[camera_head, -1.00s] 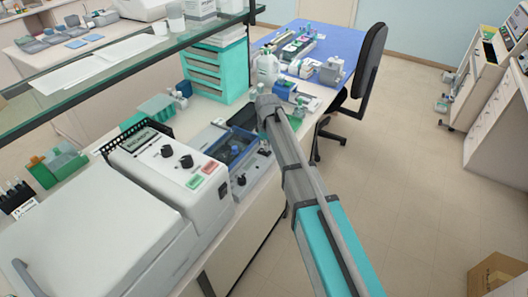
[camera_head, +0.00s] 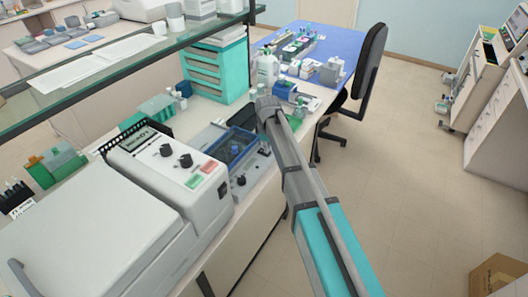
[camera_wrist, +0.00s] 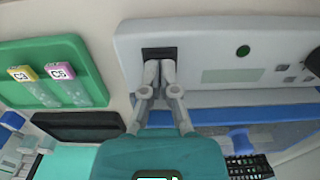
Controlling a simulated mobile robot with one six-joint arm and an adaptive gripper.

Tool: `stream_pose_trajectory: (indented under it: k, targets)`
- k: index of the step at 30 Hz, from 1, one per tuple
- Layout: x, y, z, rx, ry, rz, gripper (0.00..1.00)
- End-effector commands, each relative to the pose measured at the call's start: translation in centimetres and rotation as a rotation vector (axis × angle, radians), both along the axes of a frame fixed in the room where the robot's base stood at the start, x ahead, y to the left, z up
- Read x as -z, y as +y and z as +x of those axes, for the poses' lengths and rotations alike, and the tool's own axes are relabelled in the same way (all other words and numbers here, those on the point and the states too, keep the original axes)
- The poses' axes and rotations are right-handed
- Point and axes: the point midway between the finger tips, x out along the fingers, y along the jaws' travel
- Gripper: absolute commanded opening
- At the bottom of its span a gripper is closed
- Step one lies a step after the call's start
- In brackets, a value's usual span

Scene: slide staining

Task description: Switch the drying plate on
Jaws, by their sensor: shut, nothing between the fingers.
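In the wrist view a pale grey housing (camera_wrist: 215,25), which looks like the drying plate, fills the upper right. Its face has a black switch (camera_wrist: 159,52), a round dark green lamp or button (camera_wrist: 243,51) and a blank greyish panel. My gripper (camera_wrist: 160,66) is shut and empty, its fingertips together at the lower part of the switch. They overlap it in the picture; I cannot tell whether they press it. The fingers hide part of the switch, and its position is unclear. In the head view my wrist hides the gripper's fingers.
A green tray (camera_wrist: 90,92) with slides marked C3 and C5 lies left of the housing in the wrist view. In the head view a large white machine (camera_head: 110,215) with knobs stands at the left, and a teal drawer unit (camera_head: 218,72) behind. A chair (camera_head: 370,60) stands right.

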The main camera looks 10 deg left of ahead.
Motion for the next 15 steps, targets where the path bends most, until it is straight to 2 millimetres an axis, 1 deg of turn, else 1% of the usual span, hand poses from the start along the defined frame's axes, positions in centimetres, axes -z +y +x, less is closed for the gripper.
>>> stream_pose_trajectory:
  k: [9,15]
  targets:
    - [0.36,0.0,0.0,0.0,0.0,0.0,0.0]
    - [-0.08,0.0,0.0,0.0,0.0,0.0,0.0]
